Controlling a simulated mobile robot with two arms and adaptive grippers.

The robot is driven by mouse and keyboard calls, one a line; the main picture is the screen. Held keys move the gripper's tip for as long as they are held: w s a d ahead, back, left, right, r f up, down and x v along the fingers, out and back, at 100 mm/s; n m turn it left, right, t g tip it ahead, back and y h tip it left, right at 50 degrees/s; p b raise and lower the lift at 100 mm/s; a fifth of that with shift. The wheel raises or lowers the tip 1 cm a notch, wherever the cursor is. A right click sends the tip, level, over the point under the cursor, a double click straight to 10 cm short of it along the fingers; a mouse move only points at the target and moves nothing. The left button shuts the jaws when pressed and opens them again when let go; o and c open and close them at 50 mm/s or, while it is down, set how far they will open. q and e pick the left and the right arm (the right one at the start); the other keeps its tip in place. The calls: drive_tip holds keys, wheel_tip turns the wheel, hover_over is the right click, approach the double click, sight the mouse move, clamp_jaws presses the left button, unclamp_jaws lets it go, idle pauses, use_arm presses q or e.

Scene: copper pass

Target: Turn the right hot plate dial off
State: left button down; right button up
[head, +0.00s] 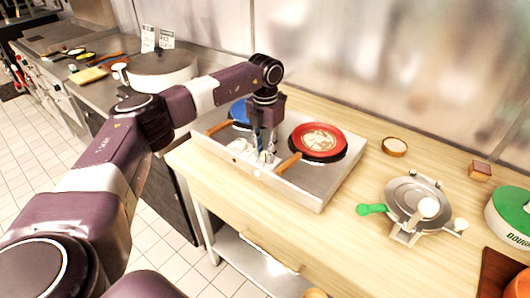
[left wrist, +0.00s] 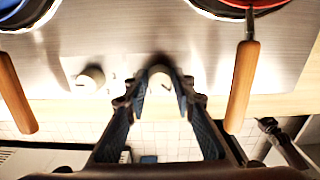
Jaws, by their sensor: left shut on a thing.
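The steel hot plate (head: 311,194) stands on the wooden counter, with its front panel facing me. In the left wrist view the right dial (left wrist: 160,77) is a pale round knob between my left fingertips. The left dial (left wrist: 91,79) is a similar knob to its left, untouched. My left gripper (left wrist: 161,94) is shut on the right dial. In the head view the left gripper (head: 266,153) is at the hot plate's front edge and hides part of the panel. The dial's setting cannot be read. My right gripper is not in view.
A red pan (head: 333,139) sits on the right burner and a blue pan (head: 238,110) on the left. Their wooden handles extend towards the front, either side of the gripper. A waffle-iron-like device (head: 405,200) with a green handle stands to the right. The counter's near strip is clear.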

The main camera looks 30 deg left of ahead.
use_arm(q)
drive_tip(key=m, duration=0.3)
drive_tip(key=shift+m+b, duration=0.3)
drive_tip(key=shift+m, duration=0.1)
drive_tip(key=m, duration=0.3)
drive_tip(key=shift+m, duration=0.3)
drive_tip(key=m, duration=0.3)
drive_tip(key=shift+r+m+b, duration=0.1)
drive_tip(key=shift+m+b, duration=0.2)
drive_tip(key=shift+b, duration=0.1)
drive_tip(key=m, duration=0.3)
drive_tip(key=shift+m, duration=0.3)
drive_tip(key=m, duration=0.6)
drive_tip(key=shift+b, duration=0.35)
drive_tip(key=m, duration=0.6)
drive_tip(key=shift+w+r, duration=0.1)
drive_tip(key=shift+m, duration=0.4)
drive_tip(key=c, duration=1.8)
unclamp_jaws()
drive_tip(key=shift+o, duration=0.9)
